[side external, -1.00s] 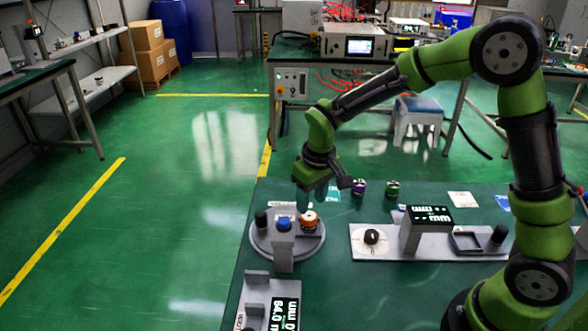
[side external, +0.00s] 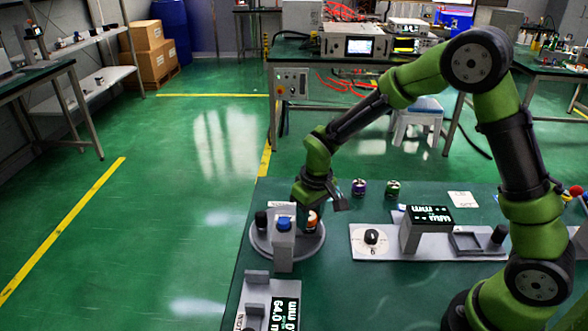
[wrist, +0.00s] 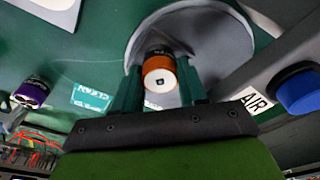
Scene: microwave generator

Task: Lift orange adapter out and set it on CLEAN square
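The orange adapter (wrist: 159,72), with a pale top, stands on the round grey plate (wrist: 225,30) in the wrist view. It also shows partly in the side view (side external: 312,221), low beneath my gripper. My gripper (wrist: 160,85) is down around it, one teal finger on each side. Any gap between fingers and adapter is too small to tell whether they grip it. The teal CLEAN square (wrist: 91,97) lies on the table left of the plate in the wrist view; my gripper hides it in the side view.
A black knob (side external: 261,219) is on the plate's left. Purple (side external: 359,187) and green (side external: 392,188) adapters stand behind to the right. A grey fixture with a display (side external: 430,215) is further right.

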